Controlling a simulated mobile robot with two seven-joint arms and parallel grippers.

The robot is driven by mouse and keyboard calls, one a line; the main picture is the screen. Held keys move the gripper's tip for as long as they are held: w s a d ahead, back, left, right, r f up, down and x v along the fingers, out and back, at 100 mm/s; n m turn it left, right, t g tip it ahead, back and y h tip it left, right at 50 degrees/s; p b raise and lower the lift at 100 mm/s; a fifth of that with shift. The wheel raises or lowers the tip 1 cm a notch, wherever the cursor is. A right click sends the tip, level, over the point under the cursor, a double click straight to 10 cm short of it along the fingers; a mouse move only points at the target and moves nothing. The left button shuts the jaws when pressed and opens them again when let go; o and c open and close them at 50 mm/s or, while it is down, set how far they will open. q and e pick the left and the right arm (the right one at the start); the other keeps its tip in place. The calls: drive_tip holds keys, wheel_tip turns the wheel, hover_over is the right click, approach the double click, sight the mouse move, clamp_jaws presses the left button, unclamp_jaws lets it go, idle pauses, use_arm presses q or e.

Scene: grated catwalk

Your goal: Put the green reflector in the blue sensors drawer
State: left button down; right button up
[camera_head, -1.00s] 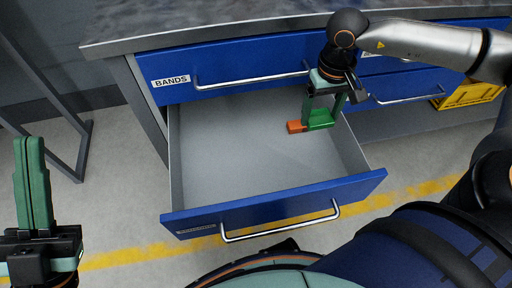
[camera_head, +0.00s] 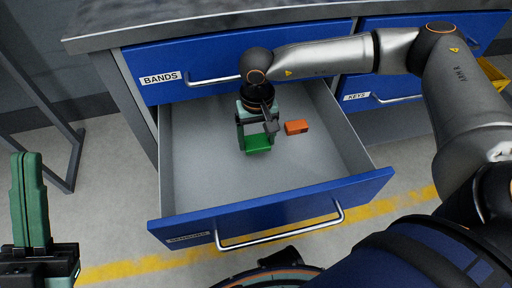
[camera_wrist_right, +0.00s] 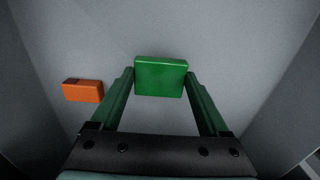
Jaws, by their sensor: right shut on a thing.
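The blue drawer (camera_head: 285,213) below the BANDS drawer stands pulled open; the label on its front is too small to read surely. My right gripper (camera_head: 257,143) reaches down inside it, shut on the green reflector (camera_head: 258,149). In the right wrist view the green reflector (camera_wrist_right: 161,76) sits between the fingertips, over the grey drawer floor (camera_wrist_right: 225,60). I cannot tell whether it touches the floor. My left gripper (camera_head: 27,158) is at the far left, outside the drawer, its fingers together and empty.
An orange block (camera_head: 296,127) lies in the open drawer, right of the reflector; the drawer's front half is bare. The BANDS drawer (camera_head: 222,66) and KEYS drawer (camera_head: 385,90) are closed. A yellow crate (camera_head: 492,74) stands at the right. A metal frame (camera_head: 50,110) stands left.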

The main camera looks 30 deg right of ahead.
sight(256, 143)
drive_tip(key=shift+a+f+b, duration=0.1)
drive_tip(key=shift+f+b, duration=0.6)
drive_tip(key=shift+f, duration=1)
drive_tip(key=shift+f, duration=0.2)
drive_tip(key=o, duration=1.2)
drive_tip(key=shift+w+r, duration=0.1)
drive_tip(key=shift+r, duration=0.45)
wheel_tip(256, 143, up, 11)
drive_tip(key=p, duration=0.4)
drive_tip(key=shift+f, duration=0.15)
drive_tip(key=shift+r, duration=0.35)
